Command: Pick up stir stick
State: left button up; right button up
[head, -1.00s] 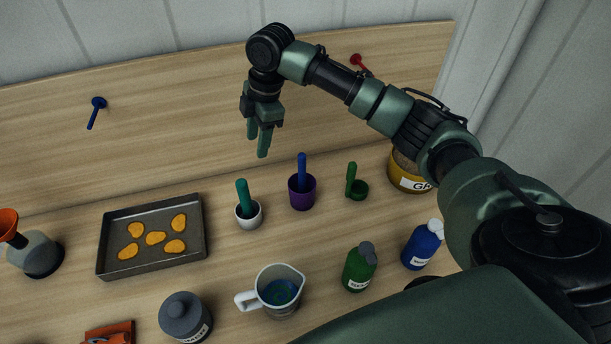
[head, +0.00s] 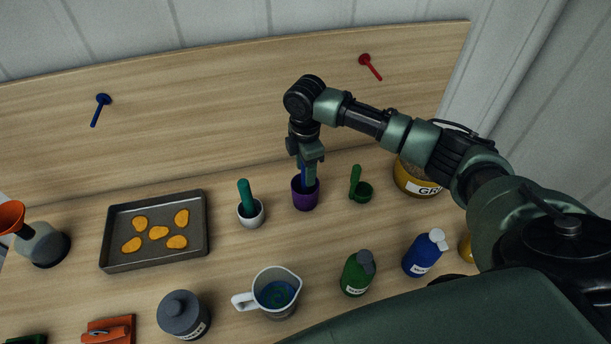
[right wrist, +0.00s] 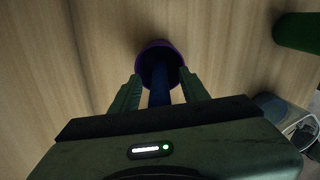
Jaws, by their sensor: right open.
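The blue stir stick (head: 303,176) stands in a purple cup (head: 306,196) on the wooden bench. My right gripper (head: 308,182) is pointing down over the cup, with its fingers on either side of the stick's upper part. In the right wrist view the open fingers (right wrist: 157,90) flank the blue stick (right wrist: 160,92), whose lower part goes down into the purple cup (right wrist: 161,48). Gaps show between the fingers and the stick. The stick is partly hidden by the fingers in the head view. My left gripper is not in view.
A white cup with a teal stick (head: 251,214) stands left of the purple cup. A measuring jug (head: 272,293), a green bottle (head: 356,274) and a tray (head: 117,262) are nearer or further left.

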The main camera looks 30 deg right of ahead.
jog(key=shift+f, duration=0.25)
grip_shut()
jog(key=shift+r, duration=0.15)
